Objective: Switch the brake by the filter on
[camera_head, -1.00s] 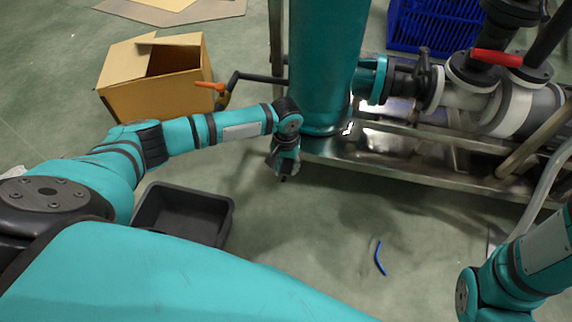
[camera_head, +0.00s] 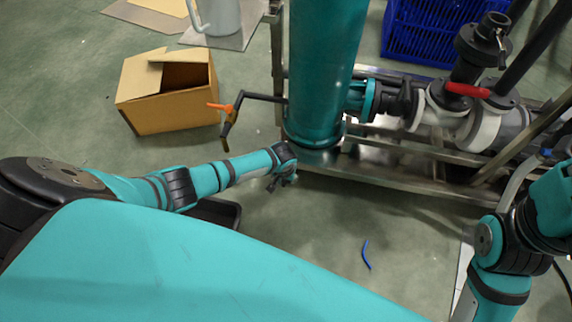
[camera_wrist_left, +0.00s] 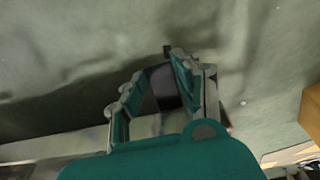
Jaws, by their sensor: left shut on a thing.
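The teal upright cylinder (camera_head: 325,75), which may be the filter, stands on a steel frame (camera_head: 390,180) in the head view. My left gripper (camera_head: 284,180) is low by the frame's near left corner, below the cylinder's foot. In the left wrist view my left gripper (camera_wrist_left: 165,78) has its fingers around a small dark piece (camera_wrist_left: 164,86) and is shut on it. I cannot tell whether this piece is the brake. No brake shows clearly in the head view, where the gripper and frame corner may hide it. My right gripper is not in view.
A cardboard box (camera_head: 160,105) stands left of the frame. A bent black pipe with an orange handle (camera_head: 222,107) sticks out above my left forearm. A black tray (camera_head: 222,212) lies partly under my arm. A blue strip (camera_head: 366,255) lies on the open floor.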

